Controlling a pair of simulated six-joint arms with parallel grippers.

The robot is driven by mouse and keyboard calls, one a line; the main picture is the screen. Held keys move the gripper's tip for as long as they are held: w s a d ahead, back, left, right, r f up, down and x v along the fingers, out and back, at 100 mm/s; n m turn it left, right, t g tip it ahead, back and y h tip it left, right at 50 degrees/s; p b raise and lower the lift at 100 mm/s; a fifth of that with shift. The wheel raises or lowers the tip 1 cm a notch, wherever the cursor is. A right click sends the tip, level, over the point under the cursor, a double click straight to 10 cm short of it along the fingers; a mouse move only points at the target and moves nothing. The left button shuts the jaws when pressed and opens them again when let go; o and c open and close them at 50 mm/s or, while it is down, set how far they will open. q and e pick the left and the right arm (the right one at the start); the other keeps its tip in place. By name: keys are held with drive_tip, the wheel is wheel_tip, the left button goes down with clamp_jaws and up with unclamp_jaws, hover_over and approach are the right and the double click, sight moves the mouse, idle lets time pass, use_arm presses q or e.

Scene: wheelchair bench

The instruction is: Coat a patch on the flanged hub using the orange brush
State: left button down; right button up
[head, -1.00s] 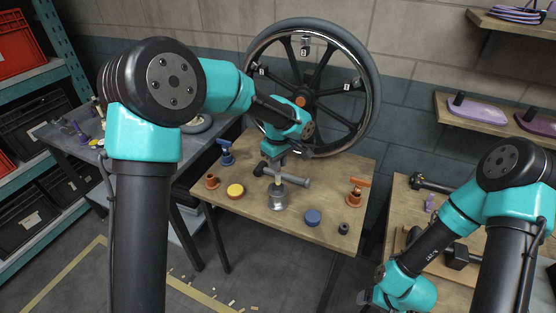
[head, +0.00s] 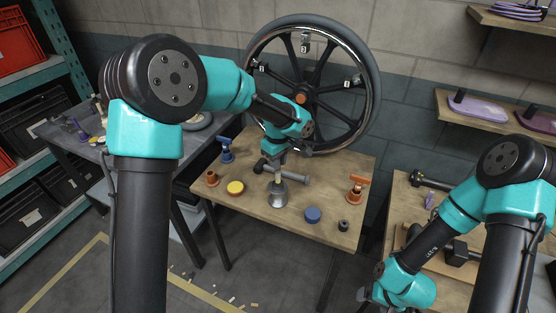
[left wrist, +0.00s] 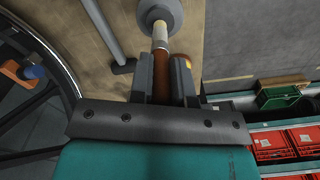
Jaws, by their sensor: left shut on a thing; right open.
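The flanged hub (head: 278,200) is a grey metal piece with a wide round base, standing on the wooden bench, front of centre. It also shows at the top of the left wrist view (left wrist: 160,12). My left gripper (head: 281,160) is above it, shut on the orange brush (left wrist: 161,70). The brush's reddish-brown handle lies between the fingers, and its pale end points down to the hub's top; whether they touch is unclear. In the head view the handle is mostly hidden by the gripper. My right gripper (head: 366,296) is open, low at the right, partly hidden.
A grey hammer-like tool (head: 292,180) lies just behind the hub. Around it stand a yellow disc (head: 235,188), a blue disc (head: 312,215), a dark ring (head: 343,226) and orange fittings (head: 211,179). A large wheel (head: 370,110) stands at the bench's back.

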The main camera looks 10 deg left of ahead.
use_arm(q)
drive_tip(key=shift+f, duration=0.35)
drive_tip(key=shift+a, duration=0.1)
idle(0.3)
drive_tip(key=shift+w+a+r, duration=0.1)
drive_tip(key=shift+a, duration=0.2)
drive_tip(key=shift+s+d, duration=0.2)
drive_tip(key=shift+d, duration=0.7)
drive_tip(key=shift+a, duration=0.1)
drive_tip(key=shift+w+a, duration=0.2)
drive_tip(key=shift+a, duration=0.6)
